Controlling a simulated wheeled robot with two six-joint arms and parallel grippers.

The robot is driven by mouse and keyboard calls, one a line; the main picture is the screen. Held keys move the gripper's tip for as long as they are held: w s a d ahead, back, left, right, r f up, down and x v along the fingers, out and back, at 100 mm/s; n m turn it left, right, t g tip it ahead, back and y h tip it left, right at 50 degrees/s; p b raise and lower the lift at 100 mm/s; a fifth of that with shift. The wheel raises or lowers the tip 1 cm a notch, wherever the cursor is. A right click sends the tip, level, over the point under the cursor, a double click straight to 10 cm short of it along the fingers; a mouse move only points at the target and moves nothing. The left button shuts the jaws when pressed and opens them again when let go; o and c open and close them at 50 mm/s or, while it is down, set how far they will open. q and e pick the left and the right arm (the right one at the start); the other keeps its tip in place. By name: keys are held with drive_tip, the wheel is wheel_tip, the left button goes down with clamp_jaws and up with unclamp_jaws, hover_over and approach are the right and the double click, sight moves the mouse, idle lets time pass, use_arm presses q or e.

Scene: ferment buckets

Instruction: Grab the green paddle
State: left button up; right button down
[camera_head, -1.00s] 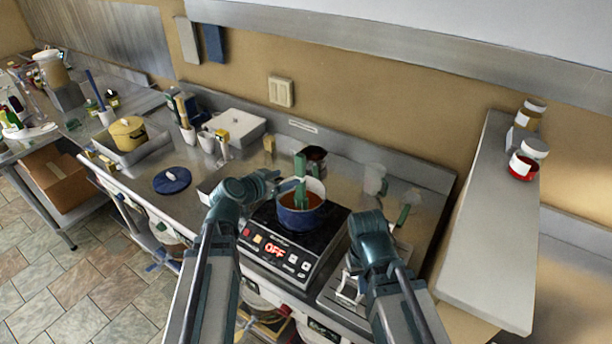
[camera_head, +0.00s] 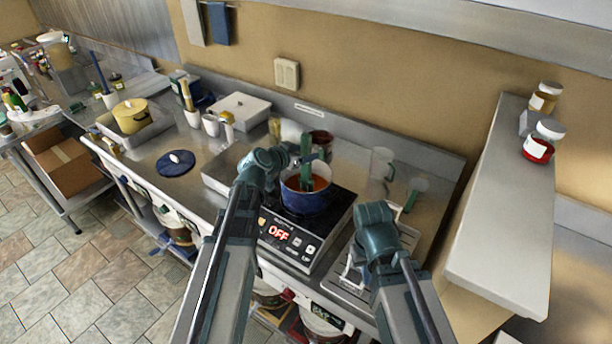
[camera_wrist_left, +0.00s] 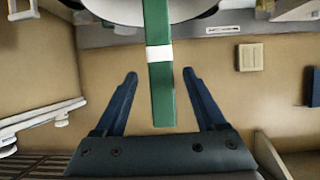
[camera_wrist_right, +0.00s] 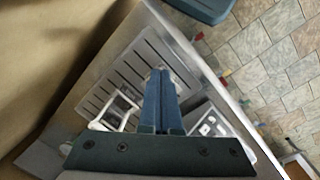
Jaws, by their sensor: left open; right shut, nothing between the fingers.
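The green paddle (camera_head: 306,163) stands upright in a blue pot (camera_head: 304,199) holding orange-red liquid on the black cooktop. In the left wrist view the paddle (camera_wrist_left: 158,70) is a green bar with a white band, its end lying between my open left fingers (camera_wrist_left: 160,98), with a gap on both sides. In the head view my left gripper (camera_head: 298,166) is beside the paddle's upper part, on its left; the fingers are partly hidden there. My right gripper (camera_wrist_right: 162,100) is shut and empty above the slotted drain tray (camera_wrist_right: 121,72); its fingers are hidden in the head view.
A blue lid (camera_head: 176,163) lies on the counter at left. A raised shelf (camera_head: 497,200) bounds the right side.

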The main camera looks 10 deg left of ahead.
use_arm(q)
drive_tip(key=b+x, duration=0.2)
drive_tip(key=x, duration=0.3)
drive_tip(key=shift+w+a+f, duration=0.1)
drive_tip(key=shift+f, duration=0.1)
drive_tip(key=shift+r, duration=0.1)
clamp_jaws()
idle(1.1)
